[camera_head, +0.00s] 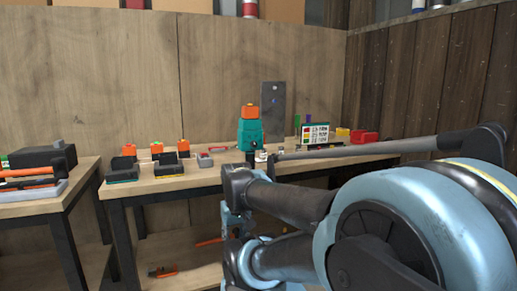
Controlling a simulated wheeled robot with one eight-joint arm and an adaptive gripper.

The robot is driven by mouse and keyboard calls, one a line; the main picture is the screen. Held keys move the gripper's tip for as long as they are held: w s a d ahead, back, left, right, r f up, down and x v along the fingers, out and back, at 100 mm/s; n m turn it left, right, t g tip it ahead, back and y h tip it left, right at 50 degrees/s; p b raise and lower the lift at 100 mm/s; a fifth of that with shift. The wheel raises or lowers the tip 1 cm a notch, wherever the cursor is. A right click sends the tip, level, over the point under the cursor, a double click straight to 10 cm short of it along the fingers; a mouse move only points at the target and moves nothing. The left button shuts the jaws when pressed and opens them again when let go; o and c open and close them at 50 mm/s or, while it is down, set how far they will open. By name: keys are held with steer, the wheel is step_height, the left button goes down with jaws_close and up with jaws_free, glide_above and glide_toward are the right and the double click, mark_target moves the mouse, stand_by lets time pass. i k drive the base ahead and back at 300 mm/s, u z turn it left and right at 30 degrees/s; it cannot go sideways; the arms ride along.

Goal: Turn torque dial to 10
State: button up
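A teal power tool (250,136) with an orange top (250,112) stands upright on the wooden workbench, in front of a grey metal plate. Its dial and any numbers on it are too small to make out. A small sign (316,133) with coloured squares and short lines of text stands on the bench to the right of the tool; the text is not clearly legible. My arm fills the lower right and hides the bench's right front. My gripper cannot be clearly picked out among the arm parts near the bench, and its fingers cannot be made out.
Black battery-like blocks (122,169) and several orange-topped pieces stand on the bench's left half. Red and yellow boxes (364,136) stand at its right. Another table (45,207) with a black case is at far left. A wooden wall closes the back.

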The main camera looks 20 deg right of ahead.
mark_target(254, 144)
steer(key=z, duration=1.45)
steer(key=k, duration=0.5)
steer(key=u, duration=2.4)
steer(key=k, duration=0.1)
steer(key=z, duration=1.5)
